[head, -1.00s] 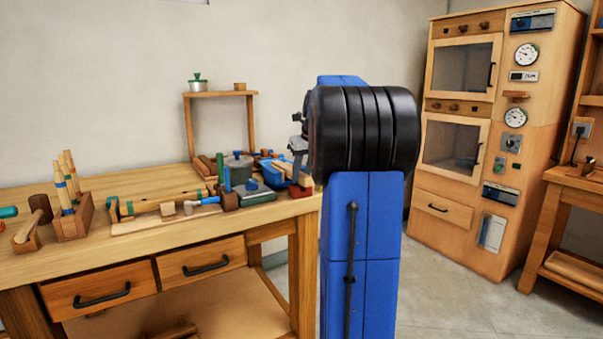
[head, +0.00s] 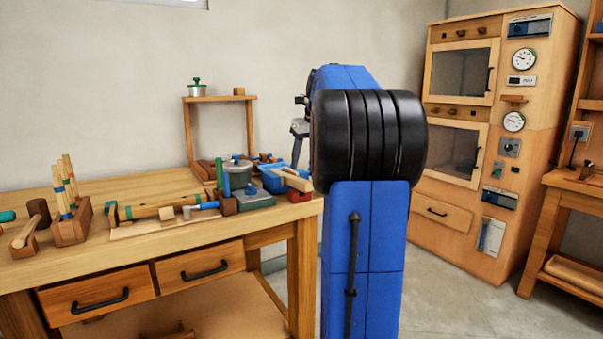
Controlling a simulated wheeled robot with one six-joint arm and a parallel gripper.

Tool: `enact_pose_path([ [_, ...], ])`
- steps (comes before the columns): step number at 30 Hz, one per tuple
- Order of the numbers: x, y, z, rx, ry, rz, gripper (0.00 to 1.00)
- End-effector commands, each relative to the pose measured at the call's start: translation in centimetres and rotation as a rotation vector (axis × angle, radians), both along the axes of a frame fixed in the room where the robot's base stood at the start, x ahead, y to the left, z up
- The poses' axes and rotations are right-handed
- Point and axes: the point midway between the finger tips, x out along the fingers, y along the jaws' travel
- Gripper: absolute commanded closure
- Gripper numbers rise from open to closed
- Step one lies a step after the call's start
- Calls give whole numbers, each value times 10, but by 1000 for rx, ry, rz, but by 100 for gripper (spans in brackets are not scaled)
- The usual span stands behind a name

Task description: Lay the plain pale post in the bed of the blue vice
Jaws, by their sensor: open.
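The blue vice (head: 272,183) stands near the right end of the workbench. A plain pale post (head: 292,179) lies slanted across its right part, its near end pointing right; it looks as if it rests in the vice, but how deep it sits is too small to tell. My gripper (head: 298,150) is above and just right of the vice, partly hidden behind my own black arm joint. It is open and appears apart from the post.
A mallet-like tool lies on a board (head: 150,226). A wooden block (head: 72,228) holds several banded sticks. A small shelf (head: 225,99) stands behind. The bench's front edge is clear.

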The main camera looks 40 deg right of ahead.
Motion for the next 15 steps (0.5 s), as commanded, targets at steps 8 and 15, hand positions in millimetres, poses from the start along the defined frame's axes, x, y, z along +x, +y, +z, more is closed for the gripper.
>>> enact_pose_path([
  [8, -16, 3, 41, -1, -1, 0, 53],
  [15, -21, 5, 53, 0, 0, 0, 53],
])
